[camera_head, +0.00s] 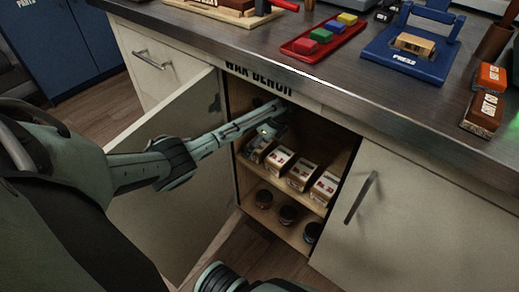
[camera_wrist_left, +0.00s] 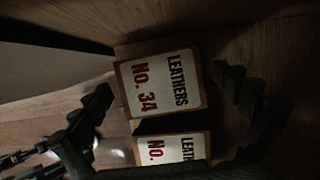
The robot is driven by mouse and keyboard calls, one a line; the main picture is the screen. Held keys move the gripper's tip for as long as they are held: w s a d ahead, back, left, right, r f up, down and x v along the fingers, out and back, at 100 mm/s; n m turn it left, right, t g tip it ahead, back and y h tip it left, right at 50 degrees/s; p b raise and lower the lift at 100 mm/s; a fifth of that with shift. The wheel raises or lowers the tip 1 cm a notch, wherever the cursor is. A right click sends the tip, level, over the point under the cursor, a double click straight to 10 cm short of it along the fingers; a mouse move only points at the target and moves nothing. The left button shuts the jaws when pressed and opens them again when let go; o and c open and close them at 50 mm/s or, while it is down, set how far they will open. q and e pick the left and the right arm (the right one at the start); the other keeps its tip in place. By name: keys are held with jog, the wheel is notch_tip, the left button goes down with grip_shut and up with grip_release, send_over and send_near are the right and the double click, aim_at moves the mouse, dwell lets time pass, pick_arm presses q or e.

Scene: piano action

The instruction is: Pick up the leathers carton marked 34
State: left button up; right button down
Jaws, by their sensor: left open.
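The leathers carton marked No. 34 (camera_wrist_left: 160,85) has a white label with black and red print and lies between the fingers of my left gripper (camera_wrist_left: 168,100) in the left wrist view. The fingers are open, with a gap on each side of the carton. In the head view my left gripper (camera_head: 268,136) is inside the open cabinet, over the far end of a row of cartons, and partly hides the end carton (camera_head: 257,151). A second leathers carton (camera_wrist_left: 180,148) sits right beside No. 34; its number is cut off. My right gripper is not in view.
More labelled cartons (camera_head: 301,175) stand along the upper shelf. Dark round jars (camera_head: 288,214) stand on the shelf below. The open cabinet door (camera_head: 165,215) is on the left, a closed door (camera_head: 400,215) on the right. The bench top (camera_head: 345,85) overhangs the opening.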

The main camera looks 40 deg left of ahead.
pick_arm(q)
jog(key=shift+f, duration=0.1)
jog(key=c, duration=1.3)
jog(key=shift+r, duration=0.2)
